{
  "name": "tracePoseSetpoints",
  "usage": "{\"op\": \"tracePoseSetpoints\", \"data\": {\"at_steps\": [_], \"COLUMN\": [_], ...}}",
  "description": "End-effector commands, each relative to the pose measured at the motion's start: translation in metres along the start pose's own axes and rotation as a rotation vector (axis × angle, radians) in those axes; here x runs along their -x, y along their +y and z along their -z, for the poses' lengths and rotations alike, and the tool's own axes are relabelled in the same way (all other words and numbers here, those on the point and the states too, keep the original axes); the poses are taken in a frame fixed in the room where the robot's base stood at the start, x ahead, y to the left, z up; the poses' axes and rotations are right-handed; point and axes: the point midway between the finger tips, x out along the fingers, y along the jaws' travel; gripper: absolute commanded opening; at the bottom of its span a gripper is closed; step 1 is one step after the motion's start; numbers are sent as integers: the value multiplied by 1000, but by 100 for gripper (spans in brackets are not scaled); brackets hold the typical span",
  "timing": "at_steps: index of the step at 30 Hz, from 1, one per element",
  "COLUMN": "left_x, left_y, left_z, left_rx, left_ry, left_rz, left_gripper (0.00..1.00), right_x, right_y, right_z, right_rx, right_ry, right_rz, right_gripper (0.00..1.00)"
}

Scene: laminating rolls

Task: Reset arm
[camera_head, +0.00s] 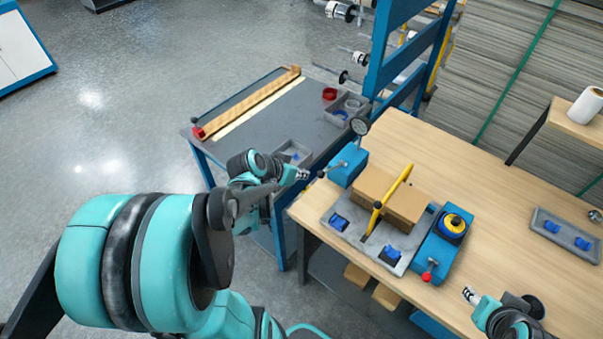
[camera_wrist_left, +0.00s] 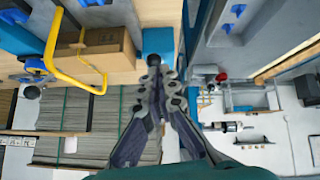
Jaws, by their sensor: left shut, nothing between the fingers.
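My left arm comes in from the left in the head view. Its teal and black gripper (camera_head: 303,174) is over the gap between the grey side table (camera_head: 240,140) and the wooden workbench (camera_head: 500,170). In the left wrist view its fingers (camera_wrist_left: 163,82) are together with nothing between them. My right gripper (camera_head: 470,294) is at the lower right, over the bench's front edge. It is too small to tell whether it is open.
A cardboard box (camera_head: 390,197) with a yellow handle (camera_head: 392,195) over it stands on the workbench. A blue fixture (camera_head: 437,251) with a yellow knob is beside it. A grey tray (camera_head: 566,238) lies at right. A blue rack frame (camera_head: 408,50) rises behind.

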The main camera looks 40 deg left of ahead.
Motion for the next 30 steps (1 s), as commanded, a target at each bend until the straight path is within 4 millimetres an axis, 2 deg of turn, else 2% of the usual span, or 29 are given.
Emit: {"op": "tracePoseSetpoints", "data": {"at_steps": [8, 11, 14, 21, 25, 30], "left_x": [0, 1, 4, 30, 47, 60], "left_y": [0, 8, 32, 113, 139, 153], "left_z": [0, -1, -6, -40, -59, -74], "left_rx": [0, -4, -13, -56, -80, -96], "left_ry": [0, -10, -42, -132, -142, -137], "left_rz": [0, -1, -1, 38, 67, 89], "left_gripper": [0, 0, 0, 0, 0, 0], "right_x": [0, -2, -6, -22, -28, -32], "right_y": [0, 0, 0, 0, 0, 0], "right_z": [0, -1, -4, -16, -20, -23], "right_rx": [0, 0, 0, 0, 0, 0], "right_ry": [0, 0, 0, 0, 0, 0], "right_rz": [0, 0, 0, 0, 0, 0], "right_gripper": [40, 40, 40, 40, 40, 40]}}
